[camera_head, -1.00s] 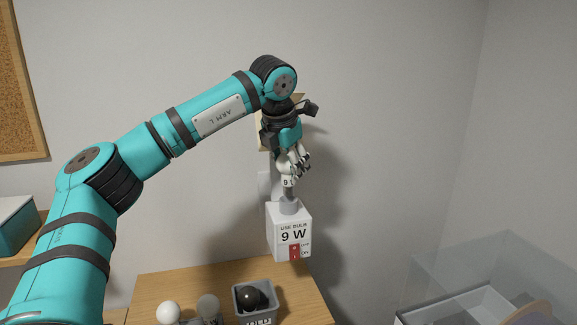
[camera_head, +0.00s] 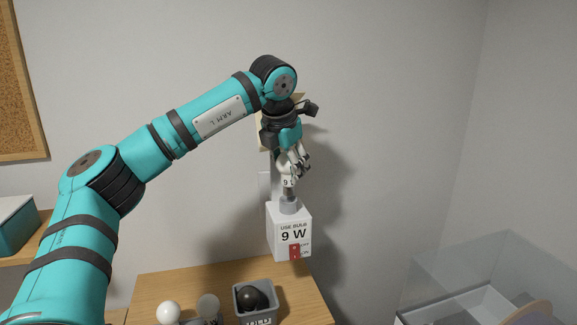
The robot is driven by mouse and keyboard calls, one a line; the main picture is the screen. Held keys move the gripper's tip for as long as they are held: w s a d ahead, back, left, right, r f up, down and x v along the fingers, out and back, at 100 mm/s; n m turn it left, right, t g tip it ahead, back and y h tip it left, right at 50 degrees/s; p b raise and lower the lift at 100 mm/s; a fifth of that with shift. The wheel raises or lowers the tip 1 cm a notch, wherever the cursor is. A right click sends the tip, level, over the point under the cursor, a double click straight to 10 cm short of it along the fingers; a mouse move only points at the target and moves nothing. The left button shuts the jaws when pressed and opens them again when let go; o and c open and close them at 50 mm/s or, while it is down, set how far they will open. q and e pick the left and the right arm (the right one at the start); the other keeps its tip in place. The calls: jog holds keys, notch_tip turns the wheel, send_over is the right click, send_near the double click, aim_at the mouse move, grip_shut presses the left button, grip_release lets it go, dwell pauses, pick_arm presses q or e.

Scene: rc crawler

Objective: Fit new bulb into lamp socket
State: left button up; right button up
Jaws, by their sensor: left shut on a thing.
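My left gripper (camera_head: 294,163) is shut on a white bulb (camera_head: 288,181) with a "9" on its side. The bulb points base down, upright or nearly so. Its base is right at the grey lamp socket (camera_head: 289,205) on top of a white box marked "USE BULB 9 W" (camera_head: 289,229). I cannot tell how far the base sits in the socket. A red switch (camera_head: 294,251) is on the box's front. My right gripper is not in view.
On the wooden table (camera_head: 190,283) stand a white bulb (camera_head: 168,312), a greyish bulb (camera_head: 208,305) and a grey bin (camera_head: 240,302) with a dark bulb (camera_head: 251,298) in it. A clear-walled case (camera_head: 485,265) is at the lower right. The wall is close behind the lamp.

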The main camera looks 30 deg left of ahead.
aim_at(288, 178)
pick_arm(q)
jog(key=shift+f+b, duration=1.25)
jog(key=shift+f, duration=0.5)
jog(key=o, duration=1.2)
jog(key=shift+r, duration=0.1)
jog(key=v, duration=1.2)
